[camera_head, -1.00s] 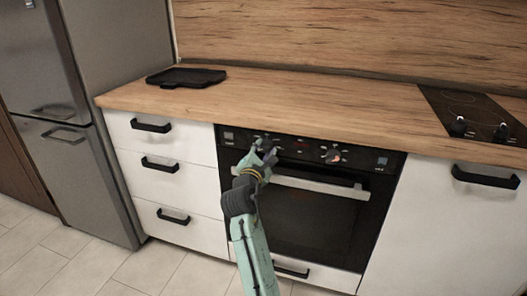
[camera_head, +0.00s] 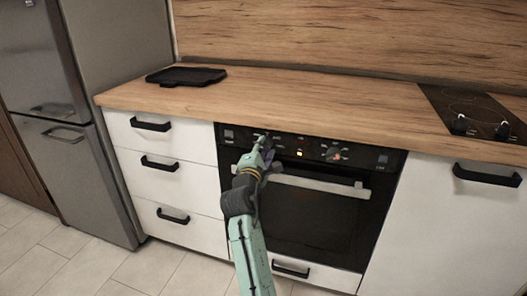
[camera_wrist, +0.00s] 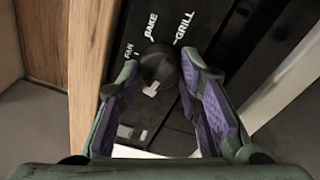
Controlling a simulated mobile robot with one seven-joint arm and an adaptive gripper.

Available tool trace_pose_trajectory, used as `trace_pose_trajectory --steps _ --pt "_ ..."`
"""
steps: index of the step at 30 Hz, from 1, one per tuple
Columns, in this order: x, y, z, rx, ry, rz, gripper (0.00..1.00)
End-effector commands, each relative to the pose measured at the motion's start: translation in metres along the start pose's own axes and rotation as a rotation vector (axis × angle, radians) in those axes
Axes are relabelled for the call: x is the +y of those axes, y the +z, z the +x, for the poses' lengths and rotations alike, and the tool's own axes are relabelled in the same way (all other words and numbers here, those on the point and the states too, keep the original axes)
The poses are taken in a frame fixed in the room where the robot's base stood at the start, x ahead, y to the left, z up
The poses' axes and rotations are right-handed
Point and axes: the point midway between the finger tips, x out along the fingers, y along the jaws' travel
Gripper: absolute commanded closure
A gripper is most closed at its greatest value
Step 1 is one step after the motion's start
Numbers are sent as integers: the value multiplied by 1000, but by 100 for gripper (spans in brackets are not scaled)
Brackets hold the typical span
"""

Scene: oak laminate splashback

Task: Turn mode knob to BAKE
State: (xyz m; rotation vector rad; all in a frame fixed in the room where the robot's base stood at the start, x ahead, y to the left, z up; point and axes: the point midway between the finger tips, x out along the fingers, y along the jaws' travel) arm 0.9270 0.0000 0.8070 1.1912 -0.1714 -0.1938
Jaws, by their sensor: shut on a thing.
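The dark round mode knob (camera_wrist: 154,65) shows in the wrist view between my fingertips, with the white labels FAN, BAKE and GRILL around its far side. BAKE stands just beyond it. I cannot make out clearly where the knob's pointer aims. My gripper (camera_wrist: 160,68) is shut on the knob, its purple-padded fingers on either side. In the head view my gripper (camera_head: 262,150) is at the left part of the oven's (camera_head: 310,215) control panel and mostly hides this knob.
The oven door handle (camera_head: 318,184) runs just below. The wooden counter (camera_head: 260,95) above holds a black tray (camera_head: 187,77) and a cooktop (camera_head: 470,112).

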Motion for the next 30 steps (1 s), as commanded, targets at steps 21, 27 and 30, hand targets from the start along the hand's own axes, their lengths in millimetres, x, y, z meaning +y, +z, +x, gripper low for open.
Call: trace_pose_trajectory --steps 21,27,30 --pt "-4 -3 0 -36 39 680 95" --pt "-3 -4 0 -47 49 870 95" --pt "-4 -4 0 -52 54 964 95"
